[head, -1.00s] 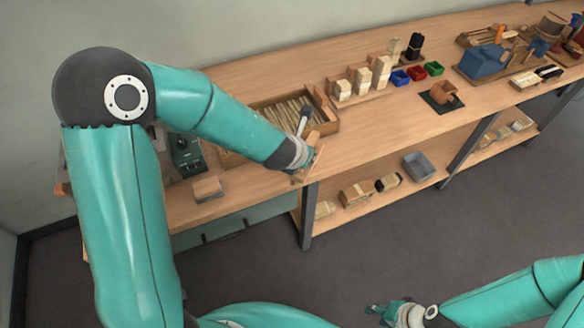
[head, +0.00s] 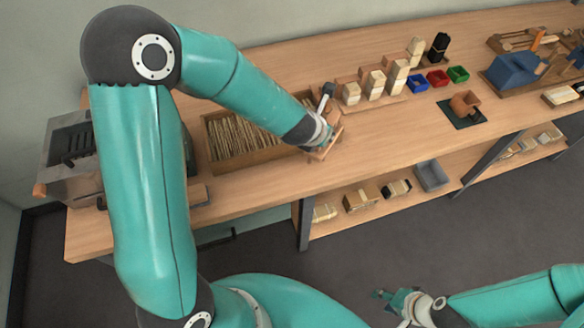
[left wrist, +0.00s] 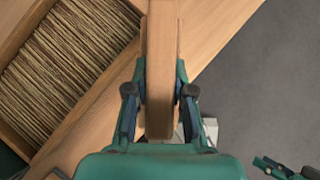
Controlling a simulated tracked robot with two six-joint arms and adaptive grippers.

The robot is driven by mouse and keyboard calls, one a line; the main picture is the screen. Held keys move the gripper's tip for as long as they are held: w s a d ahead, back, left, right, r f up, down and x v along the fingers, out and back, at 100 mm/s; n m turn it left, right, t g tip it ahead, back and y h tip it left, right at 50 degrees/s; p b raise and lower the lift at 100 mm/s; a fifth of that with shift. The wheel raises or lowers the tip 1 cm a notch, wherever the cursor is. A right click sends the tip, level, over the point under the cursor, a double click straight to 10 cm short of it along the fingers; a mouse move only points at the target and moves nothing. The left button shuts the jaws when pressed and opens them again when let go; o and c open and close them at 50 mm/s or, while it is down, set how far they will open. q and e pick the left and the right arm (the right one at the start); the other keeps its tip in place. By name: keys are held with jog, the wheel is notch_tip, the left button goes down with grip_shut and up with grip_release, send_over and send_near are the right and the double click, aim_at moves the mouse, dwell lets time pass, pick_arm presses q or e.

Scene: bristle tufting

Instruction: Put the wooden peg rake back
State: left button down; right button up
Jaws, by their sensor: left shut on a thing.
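My left gripper (head: 325,138) is shut on the wooden peg rake (head: 329,151), just right of the bristle tray and above the bench near its front edge. In the left wrist view the rake (left wrist: 161,70) is a plain wooden bar running upward between the fingers (left wrist: 160,100). Its pegs cannot be made out. Whether the rake touches the bench cannot be told. My right gripper (head: 388,302) is empty and open, low in front of the bench. It also shows in the left wrist view (left wrist: 283,168).
The bristle tray (head: 214,132) full of bristles stands left of the left gripper. Wooden blocks (head: 376,84), small coloured bins (head: 437,78) and a dark mat (head: 476,117) lie to the right. Bare bench top (head: 385,130) lies between. A lower shelf (head: 330,230) holds bundles and a grey bin.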

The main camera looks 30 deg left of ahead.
pick_arm(q)
jog(key=shift+w+a, duration=0.1)
jog(key=shift+w, duration=0.4)
jog(key=shift+s+r, duration=0.1)
jog(key=shift+r, duration=0.05)
pick_arm(e)
jog(key=shift+w+a+r, duration=0.1)
jog(key=shift+w+a, duration=0.05)
jog(key=shift+w, duration=0.35)
